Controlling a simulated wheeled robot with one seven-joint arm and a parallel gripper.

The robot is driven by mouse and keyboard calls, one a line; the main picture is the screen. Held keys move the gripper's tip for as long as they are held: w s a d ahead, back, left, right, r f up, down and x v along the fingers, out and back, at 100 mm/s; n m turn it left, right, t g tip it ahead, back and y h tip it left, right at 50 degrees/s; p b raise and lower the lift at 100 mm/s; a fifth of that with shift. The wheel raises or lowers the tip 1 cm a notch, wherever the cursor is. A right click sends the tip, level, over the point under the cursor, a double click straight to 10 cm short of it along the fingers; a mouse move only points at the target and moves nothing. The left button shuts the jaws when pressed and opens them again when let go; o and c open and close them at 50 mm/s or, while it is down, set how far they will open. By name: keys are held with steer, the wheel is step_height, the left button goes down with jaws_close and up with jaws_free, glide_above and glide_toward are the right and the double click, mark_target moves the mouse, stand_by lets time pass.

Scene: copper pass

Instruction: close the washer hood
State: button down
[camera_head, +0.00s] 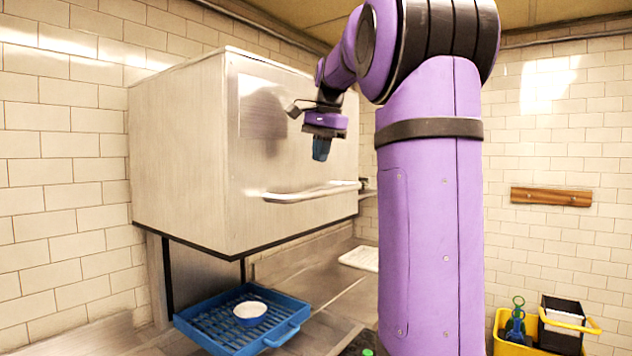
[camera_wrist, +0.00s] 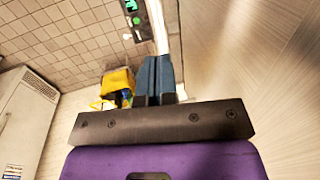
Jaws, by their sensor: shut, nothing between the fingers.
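The washer hood (camera_head: 190,150) is a large brushed-steel box in the head view. It is raised, with an open gap between its lower edge and the blue rack (camera_head: 290,333) below. A pale bar handle (camera_head: 310,193) runs along the lower part of its front face. My gripper (camera_head: 321,156) is shut and empty, pointing down, above the handle and in front of the hood's face. In the wrist view, the shut dark-blue fingers (camera_wrist: 154,70) are seen with the steel hood face (camera_wrist: 265,50) to the right. I cannot tell the exact gap to the handle.
A white bowl (camera_head: 250,310) sits in the blue rack under the hood. A white tray (camera_head: 360,258) lies on the counter behind. A yellow bucket (camera_head: 505,342) stands at the lower right, and a wooden rail (camera_head: 551,196) is on the tiled wall.

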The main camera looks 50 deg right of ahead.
steer(key=f, duration=0.3)
steer(key=w+f, duration=0.1)
steer(key=f, duration=0.2)
steer(key=shift+w+a+f, duration=0.1)
steer(key=shift+w+f, duration=0.05)
steer(key=shift+f, duration=0.2)
step_height(320, 180, down, 40)
steer(key=shift+s+a, duration=0.15)
steer(key=shift+s, duration=0.1)
step_height(320, 180, up, 15)
steer(key=s, duration=0.2)
steer(key=shift+s+d+f, duration=0.15)
steer(key=shift+d+f, duration=0.05)
steer(key=shift+d, duration=0.05)
